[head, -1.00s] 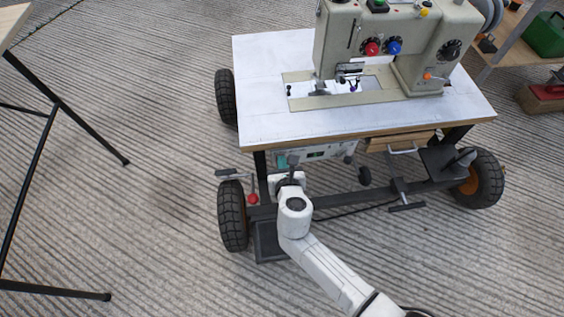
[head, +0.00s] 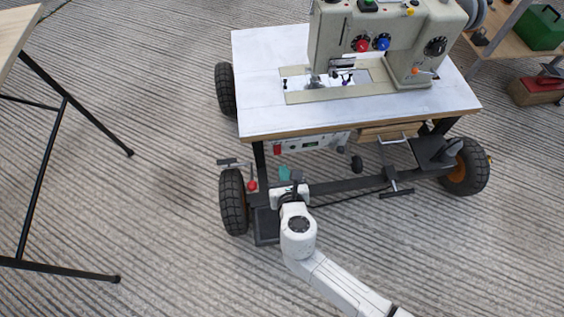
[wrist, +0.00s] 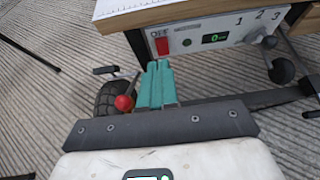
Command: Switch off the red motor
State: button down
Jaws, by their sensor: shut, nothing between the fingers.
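A white control box (head: 311,143) hangs under the front edge of the sewing table. In the wrist view the box (wrist: 200,35) carries a red switch (wrist: 162,46) under the word OFF, a green display, a grey knob and the numbers 1, 2 and 3. The red switch also shows in the head view (head: 278,149). My gripper (head: 284,173) has teal fingers, shut and empty, below and in front of the switch. In the wrist view my gripper (wrist: 157,68) points toward the box, its tips just below the switch; contact cannot be told. No part is plainly a red motor.
A sewing machine (head: 390,40) with red and blue knobs stands on the white tabletop (head: 270,110). A lever with a red ball (wrist: 124,103) stands left of my fingers, by a black wheel (head: 233,200). A black-legged table is at left. The floor between is clear.

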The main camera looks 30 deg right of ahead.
jog(key=shift+r+v, duration=0.2)
jog(key=shift+v, duration=0.9)
jog(key=shift+w, duration=0.1)
jog(key=s+d+r+m+g+h, duration=0.2)
jog(key=s+d+m+g, duration=0.6)
jog(key=d+m, duration=0.85)
jog(key=s+a+r+m+g+y, duration=0.1)
jog(key=s+a+m+g+y, duration=0.15)
jog(key=s+m, duration=0.5)
jog(key=s+a+r+m+g+y, duration=0.1)
jog(key=s+a+r+m+y, duration=0.15)
jog(key=s+m, duration=0.5)
notch_tip(320, 180, up, 24)
jog(key=w+m+p, duration=0.1)
jog(key=p, duration=2.4)
jog(key=shift+w+a+y, duration=0.2)
jog(key=shift+a+y, duration=0.1)
jog(key=shift+y, duration=0.1)
